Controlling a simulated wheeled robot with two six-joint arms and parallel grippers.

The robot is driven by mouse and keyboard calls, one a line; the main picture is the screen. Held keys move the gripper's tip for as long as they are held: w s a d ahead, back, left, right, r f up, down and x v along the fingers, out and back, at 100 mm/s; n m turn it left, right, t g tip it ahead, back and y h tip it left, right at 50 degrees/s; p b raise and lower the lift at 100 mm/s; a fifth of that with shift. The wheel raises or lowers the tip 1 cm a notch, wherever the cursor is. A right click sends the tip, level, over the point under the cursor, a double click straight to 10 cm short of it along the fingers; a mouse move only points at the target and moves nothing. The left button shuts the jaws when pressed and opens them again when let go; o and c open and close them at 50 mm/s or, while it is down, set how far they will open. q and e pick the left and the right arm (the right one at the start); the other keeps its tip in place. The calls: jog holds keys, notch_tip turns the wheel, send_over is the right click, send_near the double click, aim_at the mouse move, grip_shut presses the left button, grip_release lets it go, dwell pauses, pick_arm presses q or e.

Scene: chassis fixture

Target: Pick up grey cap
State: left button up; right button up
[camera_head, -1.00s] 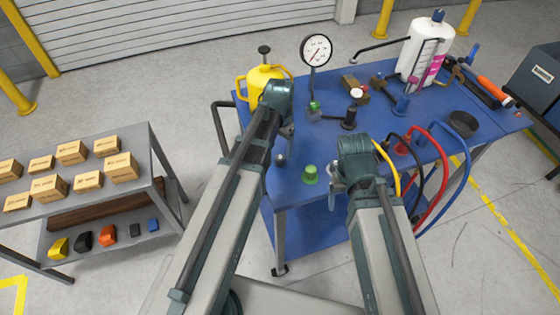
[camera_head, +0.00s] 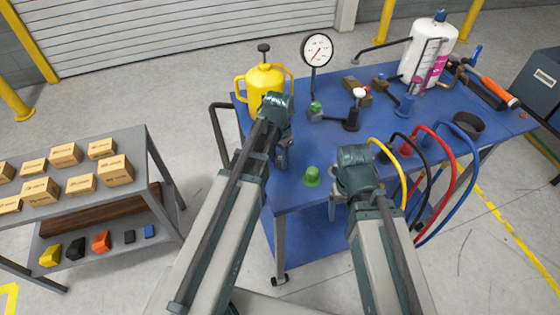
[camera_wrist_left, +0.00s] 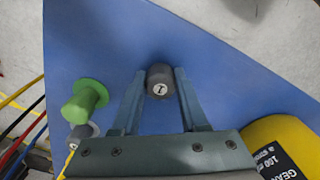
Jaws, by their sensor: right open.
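The grey cap (camera_wrist_left: 160,80), a dark short cylinder with a white-marked top, sits between the fingertips of my left gripper (camera_wrist_left: 160,88) in the left wrist view. The fingers stand one on each side; I cannot tell whether they press on it. In the head view my left gripper (camera_head: 282,160) is over the near left part of the blue table (camera_head: 300,192) and hides the cap. My right gripper (camera_head: 336,195) is open at the table's front edge, partly hidden by its own wrist.
A green cap (camera_head: 312,176) stands between my grippers. A second grey round part (camera_wrist_left: 82,131) is beside it in the wrist view. A yellow container (camera_head: 265,84) stands close behind my left gripper. Coloured hoses (camera_head: 456,160) loop at the right. A gauge (camera_head: 317,48) stands behind.

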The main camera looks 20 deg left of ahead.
aim_at(279, 159)
pick_arm(q)
grip_shut()
dwell(0.3)
notch_tip(279, 159, up, 10)
jog(key=p, duration=1)
